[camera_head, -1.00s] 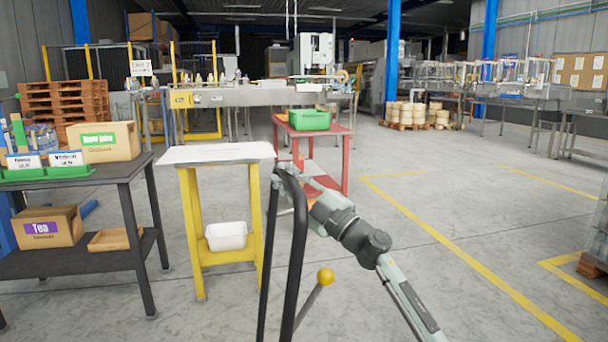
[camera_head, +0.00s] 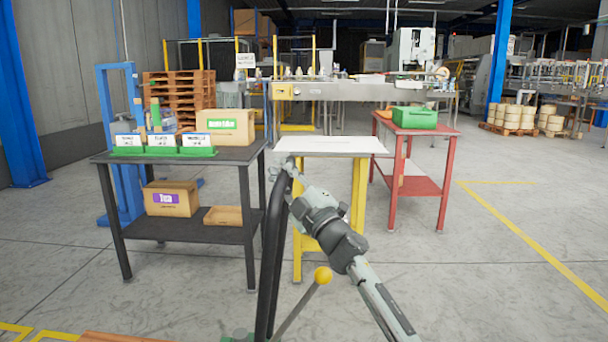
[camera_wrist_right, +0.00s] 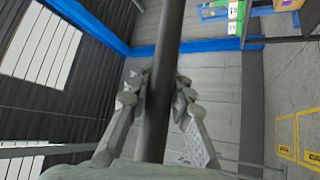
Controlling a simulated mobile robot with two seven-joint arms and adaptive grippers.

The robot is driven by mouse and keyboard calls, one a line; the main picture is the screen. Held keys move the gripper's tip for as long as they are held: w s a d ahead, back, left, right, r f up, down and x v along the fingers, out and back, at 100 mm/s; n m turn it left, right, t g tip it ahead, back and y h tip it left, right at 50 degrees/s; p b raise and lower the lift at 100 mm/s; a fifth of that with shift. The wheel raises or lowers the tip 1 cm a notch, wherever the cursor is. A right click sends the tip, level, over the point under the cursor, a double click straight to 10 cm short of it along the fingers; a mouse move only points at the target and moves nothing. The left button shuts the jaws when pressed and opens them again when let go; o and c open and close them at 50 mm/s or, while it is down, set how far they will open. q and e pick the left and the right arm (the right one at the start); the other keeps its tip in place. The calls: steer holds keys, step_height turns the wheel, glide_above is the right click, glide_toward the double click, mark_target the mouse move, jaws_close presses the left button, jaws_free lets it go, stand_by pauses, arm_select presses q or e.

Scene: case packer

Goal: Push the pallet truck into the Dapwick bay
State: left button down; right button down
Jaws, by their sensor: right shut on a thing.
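The pallet truck shows mainly as its black handle (camera_head: 269,265), rising from the bottom edge of the head view, and a lever with a yellow knob (camera_head: 322,275). Its forks are out of view. My right gripper (camera_head: 284,172) is at the top of the handle. In the right wrist view its two fingers (camera_wrist_right: 160,98) close on both sides of the dark handle bar (camera_wrist_right: 164,50). My left gripper is in neither view. Yellow floor lines with small labels (camera_wrist_right: 309,135) show in the wrist view; I cannot read them, so I cannot tell which bay is Dapwick.
A black table (camera_head: 180,234) with boxes stands ahead left. A yellow-legged table (camera_head: 330,146) is straight ahead, close beyond the handle. A red table (camera_head: 418,186) stands right of it. Open floor lies at right and far left. Wooden boards (camera_head: 112,337) show at the bottom left.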

steer(key=a, duration=0.1)
steer(key=a+f, duration=0.1)
steer(key=a, duration=0.1)
steer(key=shift+s+f, duration=0.1)
steer(key=shift+f, duration=0.2)
steer(key=shift+d, duration=0.1)
steer(key=c, duration=1.3)
jaws_free()
steer(key=shift+d+r, duration=0.1)
steer(key=shift+r, duration=0.15)
steer(key=shift+d, duration=0.1)
steer(key=v, duration=1.2)
steer(key=shift+r, duration=0.1)
